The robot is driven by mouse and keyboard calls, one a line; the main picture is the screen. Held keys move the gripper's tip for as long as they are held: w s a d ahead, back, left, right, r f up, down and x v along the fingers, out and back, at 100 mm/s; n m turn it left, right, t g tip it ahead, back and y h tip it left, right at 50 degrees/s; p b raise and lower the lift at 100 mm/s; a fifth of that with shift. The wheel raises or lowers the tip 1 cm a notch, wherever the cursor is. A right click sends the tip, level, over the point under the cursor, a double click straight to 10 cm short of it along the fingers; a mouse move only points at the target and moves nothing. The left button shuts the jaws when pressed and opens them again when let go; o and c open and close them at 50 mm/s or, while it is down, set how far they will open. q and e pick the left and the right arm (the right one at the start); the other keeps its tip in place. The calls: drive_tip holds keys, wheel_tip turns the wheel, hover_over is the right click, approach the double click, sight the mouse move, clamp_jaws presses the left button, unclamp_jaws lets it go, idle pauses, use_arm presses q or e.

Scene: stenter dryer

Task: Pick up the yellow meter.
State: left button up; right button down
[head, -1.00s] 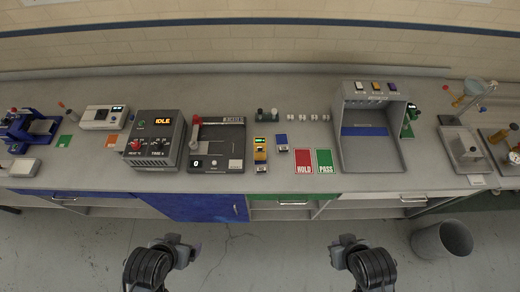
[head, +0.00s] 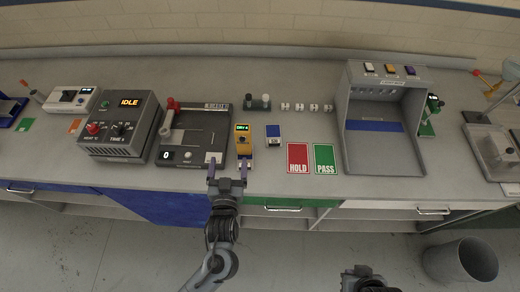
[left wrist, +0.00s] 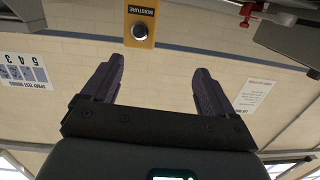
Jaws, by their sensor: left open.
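The yellow meter (head: 243,140) stands on the bench between the grey-black press-like device and a small blue-screened device, with a lit green display on its upper part. In the left wrist view the meter (left wrist: 140,20) shows at the top, with a dark label reading MOISTURE and a round button. My left gripper (head: 228,167) is open and empty at the bench's front edge, just in front of the meter and slightly left of it. Its two fingers (left wrist: 158,66) stand apart below the meter in the left wrist view. My right gripper (head: 365,278) is at the bottom edge, partly cut off.
The device with a red-handled lever (head: 197,130) is close on the meter's left. The small blue-screened device (head: 274,134) is close on its right, then red HOLD (head: 298,157) and green PASS (head: 324,157) cards. A grey open booth (head: 352,120) stands farther right.

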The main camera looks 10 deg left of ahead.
sight(242, 140)
use_arm(q)
drive_tip(key=shift+t+h, duration=0.4)
drive_tip(key=shift+t, duration=0.2)
drive_tip(key=w+b, duration=0.1)
drive_tip(key=w, duration=0.1)
drive_tip(key=w+d+f+b, duration=0.1)
drive_tip(key=w+b, duration=0.1)
drive_tip(key=w, duration=0.1)
drive_tip(key=w+f+b, duration=0.1)
drive_tip(key=w, duration=0.2)
drive_tip(key=shift+w+d+f+b, duration=0.15)
drive_tip(key=shift+d+f+b, duration=0.05)
drive_tip(key=shift+d+b, duration=0.2)
drive_tip(key=shift+w+a+r, duration=0.1)
drive_tip(key=shift+w+a, duration=0.15)
drive_tip(key=shift+w, duration=0.7)
drive_tip(key=shift+w+a+f, duration=0.1)
drive_tip(key=shift+w+a, duration=0.2)
drive_tip(key=shift+w, duration=0.7)
drive_tip(key=shift+w+a+r, duration=0.1)
drive_tip(key=shift+w+a, duration=0.15)
drive_tip(key=shift+w, duration=0.7)
use_arm(e)
wheel_tip(242, 140, down, 7)
drive_tip(key=shift+d, duration=0.1)
use_arm(q)
drive_tip(key=c, duration=1.1)
drive_tip(key=shift+c, duration=0.3)
